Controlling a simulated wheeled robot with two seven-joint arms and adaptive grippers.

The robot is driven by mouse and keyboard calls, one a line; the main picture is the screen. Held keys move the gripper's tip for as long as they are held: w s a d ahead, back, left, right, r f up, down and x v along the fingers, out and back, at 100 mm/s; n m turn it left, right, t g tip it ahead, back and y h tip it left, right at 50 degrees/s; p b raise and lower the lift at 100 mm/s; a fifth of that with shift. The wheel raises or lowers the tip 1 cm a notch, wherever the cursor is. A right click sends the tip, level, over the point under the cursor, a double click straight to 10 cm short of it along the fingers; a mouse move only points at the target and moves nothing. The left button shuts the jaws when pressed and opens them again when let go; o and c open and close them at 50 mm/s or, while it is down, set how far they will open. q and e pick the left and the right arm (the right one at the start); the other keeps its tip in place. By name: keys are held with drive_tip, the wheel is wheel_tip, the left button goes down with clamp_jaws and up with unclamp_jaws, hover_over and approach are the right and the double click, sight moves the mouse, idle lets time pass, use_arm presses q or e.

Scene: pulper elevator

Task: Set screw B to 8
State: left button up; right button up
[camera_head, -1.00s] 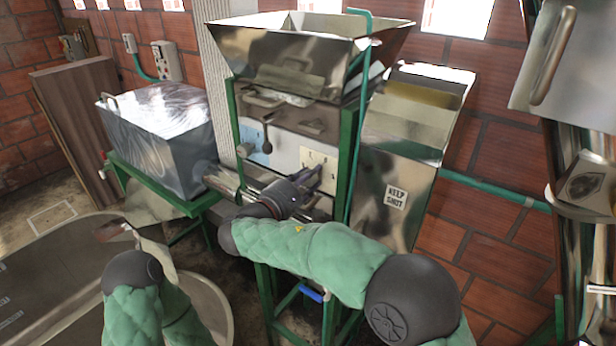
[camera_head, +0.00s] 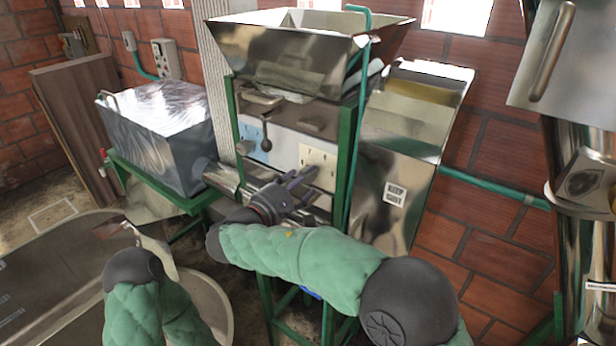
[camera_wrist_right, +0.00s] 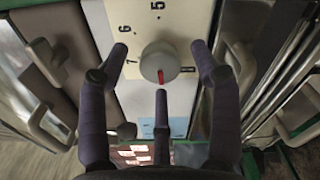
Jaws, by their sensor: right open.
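The round grey knob (camera_wrist_right: 160,62) with a red mark sits on a cream dial plate (camera_wrist_right: 133,25) in the right wrist view. The numerals 5, 6 and 7 can be read there; the red mark points toward the bottom of that picture. In the head view the cream plate (camera_head: 318,158) is on the machine's front, and the letter naming the screw is not readable. My right gripper (camera_wrist_right: 159,63) is open, its fingers spread around the knob with visible gaps at the sides. It also shows in the head view (camera_head: 305,182). My left arm shows at lower left; its gripper is not discernible.
A blue plate (camera_head: 251,136) and a dark lever (camera_head: 266,138) are left of the cream plate. Green frame posts (camera_head: 347,150) stand close to my right gripper. A metal chute (camera_head: 400,165) is at right, a grey box (camera_head: 160,140) at left.

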drive_tip(key=v, duration=0.9)
